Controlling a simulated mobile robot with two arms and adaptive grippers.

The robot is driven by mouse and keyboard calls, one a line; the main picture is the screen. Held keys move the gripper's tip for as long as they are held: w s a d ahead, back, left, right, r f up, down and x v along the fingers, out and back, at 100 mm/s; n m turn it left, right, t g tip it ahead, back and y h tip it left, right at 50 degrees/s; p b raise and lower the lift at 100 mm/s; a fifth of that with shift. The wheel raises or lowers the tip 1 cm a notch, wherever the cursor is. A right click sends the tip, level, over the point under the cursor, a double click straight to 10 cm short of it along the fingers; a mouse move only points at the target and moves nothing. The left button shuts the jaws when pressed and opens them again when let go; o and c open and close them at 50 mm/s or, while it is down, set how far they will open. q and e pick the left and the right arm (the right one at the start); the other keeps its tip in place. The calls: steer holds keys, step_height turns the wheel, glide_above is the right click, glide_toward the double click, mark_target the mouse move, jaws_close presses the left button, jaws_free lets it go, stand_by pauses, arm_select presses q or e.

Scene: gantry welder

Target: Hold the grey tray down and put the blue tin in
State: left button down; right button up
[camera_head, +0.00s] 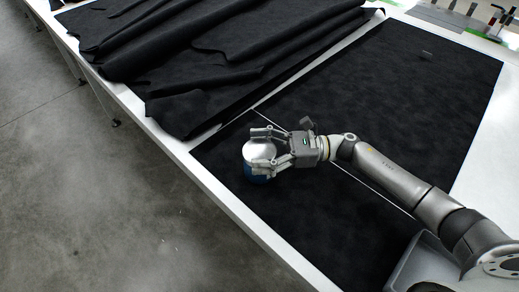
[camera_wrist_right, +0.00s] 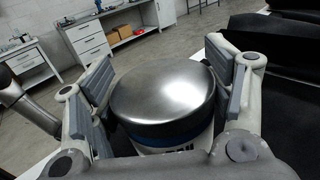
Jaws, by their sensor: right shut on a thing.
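The blue tin (camera_head: 258,178) has a shiny silver lid and a blue side. It is at the left edge of the black-covered table in the head view. My right gripper (camera_head: 264,150) is shut on it, with one finger on either side. In the right wrist view the tin's lid (camera_wrist_right: 164,92) fills the space between the finger pads, with a blue band below it. I cannot tell whether the tin touches the table. My left gripper is not in view.
The white table (camera_head: 225,198) has a black cloth (camera_head: 400,92) lying flat, mostly clear. Folded black cloth (camera_head: 190,52) is heaped at the upper left. Bare concrete floor (camera_head: 90,190) lies to the left. White cabinets (camera_wrist_right: 88,42) stand in the wrist view's background.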

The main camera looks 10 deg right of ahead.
steer(key=o, duration=1.3)
steer(key=shift+o, duration=0.2)
